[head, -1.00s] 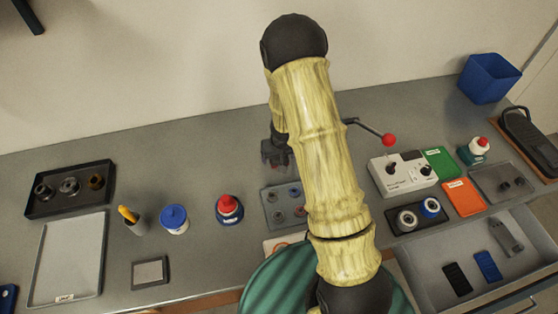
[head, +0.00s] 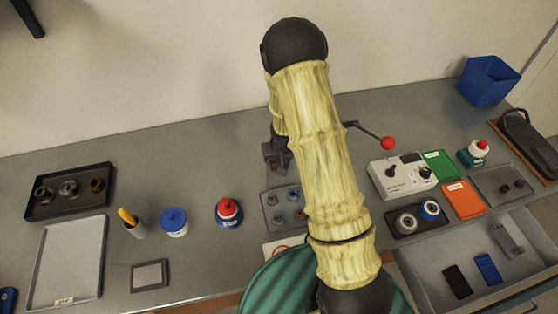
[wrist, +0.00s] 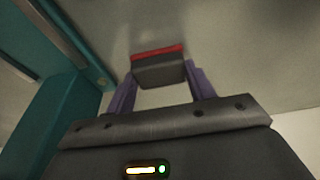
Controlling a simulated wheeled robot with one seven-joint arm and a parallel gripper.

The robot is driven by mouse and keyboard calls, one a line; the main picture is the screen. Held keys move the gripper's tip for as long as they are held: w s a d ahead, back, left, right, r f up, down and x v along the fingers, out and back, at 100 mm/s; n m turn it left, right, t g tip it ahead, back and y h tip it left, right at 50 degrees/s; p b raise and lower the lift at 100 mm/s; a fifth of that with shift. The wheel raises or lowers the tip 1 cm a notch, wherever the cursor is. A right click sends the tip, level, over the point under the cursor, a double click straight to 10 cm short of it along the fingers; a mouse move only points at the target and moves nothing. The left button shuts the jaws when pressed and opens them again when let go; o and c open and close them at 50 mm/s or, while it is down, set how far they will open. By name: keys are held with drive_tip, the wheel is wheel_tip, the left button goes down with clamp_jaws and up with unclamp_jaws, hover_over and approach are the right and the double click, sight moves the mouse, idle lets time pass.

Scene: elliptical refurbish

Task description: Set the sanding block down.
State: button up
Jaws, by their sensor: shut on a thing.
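My gripper (wrist: 160,82) is shut on the sanding block (wrist: 158,72), a dark grey block with a red strip along its far edge. The block sits between the two purple fingers in the wrist view. In the head view my gripper (head: 277,156) is partly hidden behind my arm, above the back middle of the grey workbench (head: 120,165). The block cannot be made out clearly there. Whether the block touches any surface cannot be told.
A teal structure (wrist: 50,120) stands close on the left in the wrist view. A red-knobbed lever (head: 388,143) juts out right of my arm. A compartment tray (head: 273,212) lies near my gripper. Bottles and a pen cup (head: 137,228) stand left; an open drawer (head: 435,270) is at right.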

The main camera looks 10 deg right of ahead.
sight(279, 161)
wheel_tip(279, 161, up, 10)
drive_tip(key=p, duration=0.4)
drive_tip(key=shift+p, duration=0.4)
drive_tip(key=shift+s, duration=0.1)
drive_tip(key=shift+f, duration=0.1)
